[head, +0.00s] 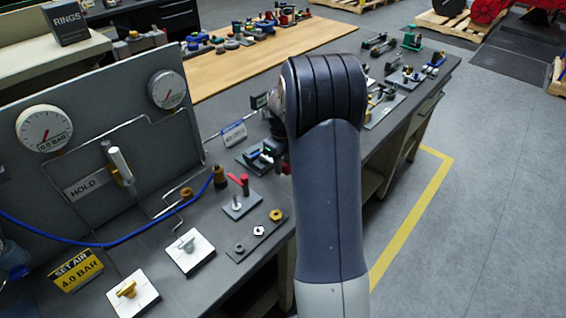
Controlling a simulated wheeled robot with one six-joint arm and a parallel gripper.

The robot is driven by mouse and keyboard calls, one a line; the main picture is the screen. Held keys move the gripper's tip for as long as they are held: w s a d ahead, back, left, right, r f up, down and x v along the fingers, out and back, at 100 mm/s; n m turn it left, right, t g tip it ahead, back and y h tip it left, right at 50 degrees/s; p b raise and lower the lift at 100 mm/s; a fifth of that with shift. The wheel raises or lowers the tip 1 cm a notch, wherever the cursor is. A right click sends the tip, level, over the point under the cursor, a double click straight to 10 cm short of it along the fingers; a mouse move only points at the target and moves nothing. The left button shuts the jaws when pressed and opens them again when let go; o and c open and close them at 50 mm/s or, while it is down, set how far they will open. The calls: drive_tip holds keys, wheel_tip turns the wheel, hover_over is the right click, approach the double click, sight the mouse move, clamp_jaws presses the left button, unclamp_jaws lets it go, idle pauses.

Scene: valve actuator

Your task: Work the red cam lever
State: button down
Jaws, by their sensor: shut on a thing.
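My arm rises through the middle of the view and bends over the bench. My gripper (279,138) is low on the left of my arm's bend, partly hidden by the arm. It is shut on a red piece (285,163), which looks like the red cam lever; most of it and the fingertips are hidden. Just left of it is a dark plate with a small clamp-like fixture (262,157). Another red lever (236,179) stands on a separate small grey plate (243,207), apart from my gripper.
A panel with two gauges (44,128), pipes and a blue hose stands at left. White plates with knobs (188,250) and a dark strip with nuts (257,231) lie on the near bench. More fixtures (385,97) sit right of my arm. Open floor (460,220) lies at right.

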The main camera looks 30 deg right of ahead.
drive_tip(key=shift+w+d+n, duration=0.1)
drive_tip(key=shift+d+n, duration=0.1)
drive_tip(key=shift+n, duration=0.1)
drive_tip(key=c, duration=1.1)
unclamp_jaws()
wheel_tip(320, 180, up, 11)
drive_tip(key=shift+f+b, duration=0.1)
drive_tip(key=shift+b, duration=0.3)
